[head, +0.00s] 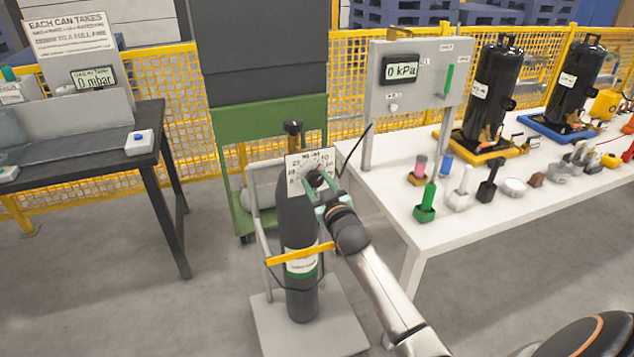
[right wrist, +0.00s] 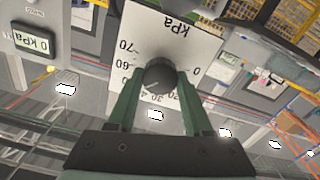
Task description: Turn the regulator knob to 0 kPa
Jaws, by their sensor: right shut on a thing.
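The regulator knob (right wrist: 159,74) is a dark round knob on a white dial plate (right wrist: 185,35) marked in kPa, which appears upside down in the right wrist view. In the head view the plate (head: 297,163) sits atop a dark gas cylinder (head: 297,222). My right gripper (head: 322,185) is shut on the knob, with its green fingers (right wrist: 160,88) on either side of it. A small pale mark shows on the knob, but I cannot tell its exact reading. Part of the scale is hidden by the fingers. My left gripper is not in view.
A panel display (head: 402,68) reads 0 kPa, beside the cylinder cart (head: 333,318). A white table (head: 480,222) at right holds compressors and several small parts. A dark table (head: 90,120) stands at left. A green cabinet (head: 232,165) is behind the cylinder.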

